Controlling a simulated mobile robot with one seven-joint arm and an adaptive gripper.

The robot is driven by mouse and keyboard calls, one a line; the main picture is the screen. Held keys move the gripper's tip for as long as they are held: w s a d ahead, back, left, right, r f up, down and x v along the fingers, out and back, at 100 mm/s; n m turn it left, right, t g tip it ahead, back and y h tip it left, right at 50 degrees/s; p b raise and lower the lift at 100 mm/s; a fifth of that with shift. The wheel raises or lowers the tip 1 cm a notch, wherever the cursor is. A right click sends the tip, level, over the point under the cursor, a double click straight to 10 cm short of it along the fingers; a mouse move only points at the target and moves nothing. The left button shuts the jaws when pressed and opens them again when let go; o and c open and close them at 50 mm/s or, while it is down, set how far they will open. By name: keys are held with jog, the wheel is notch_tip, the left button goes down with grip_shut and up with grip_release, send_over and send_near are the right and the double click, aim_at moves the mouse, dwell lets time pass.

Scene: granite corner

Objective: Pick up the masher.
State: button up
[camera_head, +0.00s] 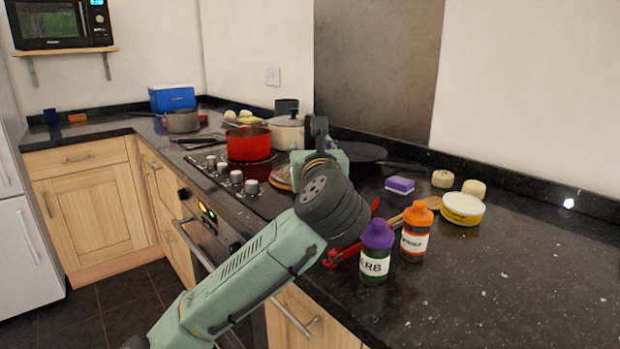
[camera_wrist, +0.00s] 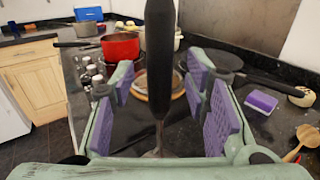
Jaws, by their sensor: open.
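The masher (camera_wrist: 161,65) appears in the wrist view as a long black handle running down the middle of the picture, with a thin metal part at its lower end. Its mashing head is hidden. My gripper (camera_wrist: 158,88) is open, with purple pads on both sides of the handle and visible gaps between pads and handle. In the head view, my gripper (camera_head: 320,160) is over the counter beside the hob, mostly hidden behind my wrist. I cannot clearly make out the masher there.
A red pot (camera_head: 249,145) and a pale lidded pot (camera_head: 287,132) stand on the hob beyond my gripper. A dark pan (camera_head: 350,152) lies to the right. Purple-capped (camera_head: 375,262) and orange-capped (camera_head: 414,243) jars stand near my wrist.

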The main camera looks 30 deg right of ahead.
jog(key=shift+x, duration=0.9)
grip_shut()
jog(key=shift+r, duration=0.1)
